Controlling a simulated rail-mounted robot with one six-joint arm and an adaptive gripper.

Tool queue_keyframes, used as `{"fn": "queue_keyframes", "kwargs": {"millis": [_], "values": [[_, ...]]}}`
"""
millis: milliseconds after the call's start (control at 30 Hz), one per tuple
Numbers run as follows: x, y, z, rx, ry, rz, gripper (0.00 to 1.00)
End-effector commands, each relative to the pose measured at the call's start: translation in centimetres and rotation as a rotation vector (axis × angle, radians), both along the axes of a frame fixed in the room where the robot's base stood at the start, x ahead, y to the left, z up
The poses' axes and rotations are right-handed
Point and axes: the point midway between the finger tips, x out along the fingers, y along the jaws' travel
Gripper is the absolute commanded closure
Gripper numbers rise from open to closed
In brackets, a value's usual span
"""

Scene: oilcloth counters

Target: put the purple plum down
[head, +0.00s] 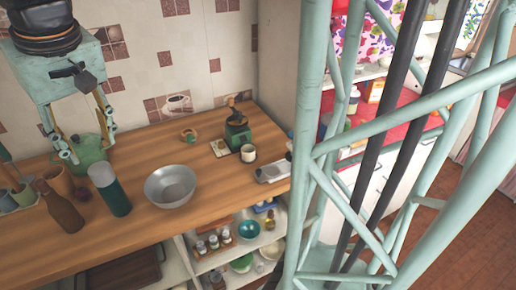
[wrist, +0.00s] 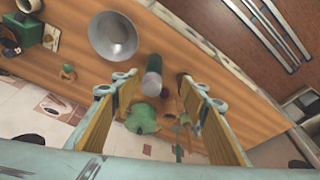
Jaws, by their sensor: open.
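The purple plum (head: 83,194) appears as a small dark round shape on the wooden counter, between the teal-and-grey flask (head: 110,190) and the brown bottle (head: 61,207). In the wrist view the plum (wrist: 166,90) is a small dark patch beside the flask (wrist: 153,78), partly hidden among the crowded things. My gripper (head: 90,152) is open, its fingers pointing down above the green pot (head: 93,165) at the back of the counter. In the wrist view my gripper (wrist: 161,97) has its fingers wide apart with nothing held between them. The plum is apart from the fingers.
A metal bowl (head: 171,187) stands right of the flask. A green grinder (head: 237,132) and a white mug (head: 248,154) stand farther right. The counter (head: 150,150) is bare behind the bowl. The tiled wall is close behind.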

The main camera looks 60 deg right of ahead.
Motion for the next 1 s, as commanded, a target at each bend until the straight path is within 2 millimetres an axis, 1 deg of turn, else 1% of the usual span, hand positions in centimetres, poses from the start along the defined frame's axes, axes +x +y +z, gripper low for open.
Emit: {"fn": "queue_keyframes", "kwargs": {"millis": [33,333,700,1000], "values": [[-1.2,-0.3,1.4,0.001,-0.02,-0.003,0.59],[-7.0,-0.9,3.1,-0.002,-0.025,0.005,0.59],[-14.2,-1.0,4.4,-0.005,-0.034,0.026,0.59],[-20.0,-1.1,4.6,-0.008,-0.039,0.041,0.59]]}}
